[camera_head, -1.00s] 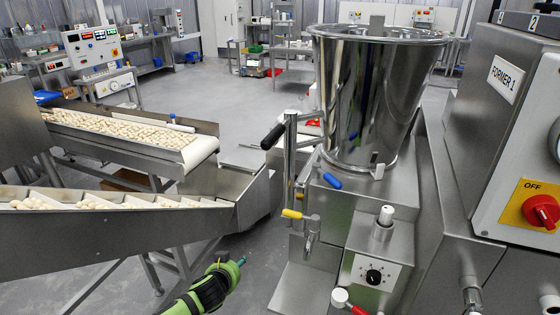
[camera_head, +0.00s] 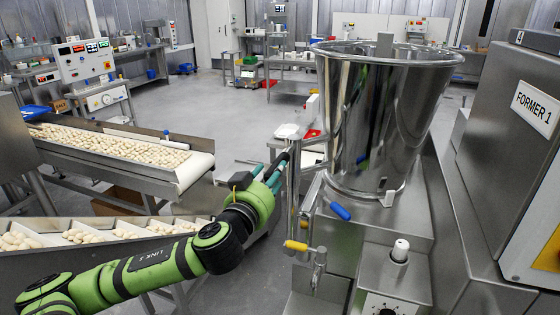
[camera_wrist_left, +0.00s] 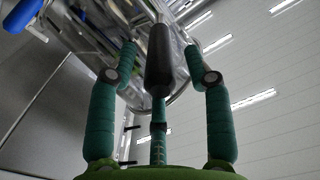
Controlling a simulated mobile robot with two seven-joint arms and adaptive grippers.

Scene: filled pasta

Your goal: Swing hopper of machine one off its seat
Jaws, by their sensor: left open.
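The steel hopper (camera_head: 385,125) stands upright on the seat (camera_head: 385,235) of the machine labelled FORMER 1 (camera_head: 538,107). A steel post with a yellow lever (camera_head: 296,246) stands at its left side, and a blue lever (camera_head: 340,211) is at its base. My left gripper (camera_head: 278,164) is at the left of the post, at the black handle. In the left wrist view the black handle (camera_wrist_left: 158,58) lies between the spread fingers of my left gripper (camera_wrist_left: 160,55), which are open around it. In the head view the gripper mostly hides this handle. My right gripper is not in view.
A conveyor with filled pasta (camera_head: 120,147) and a slatted conveyor (camera_head: 75,237) are on the left, close to my left arm. A control box (camera_head: 385,300) with a white knob (camera_head: 400,250) is in front of the hopper. Open floor (camera_head: 215,105) lies behind.

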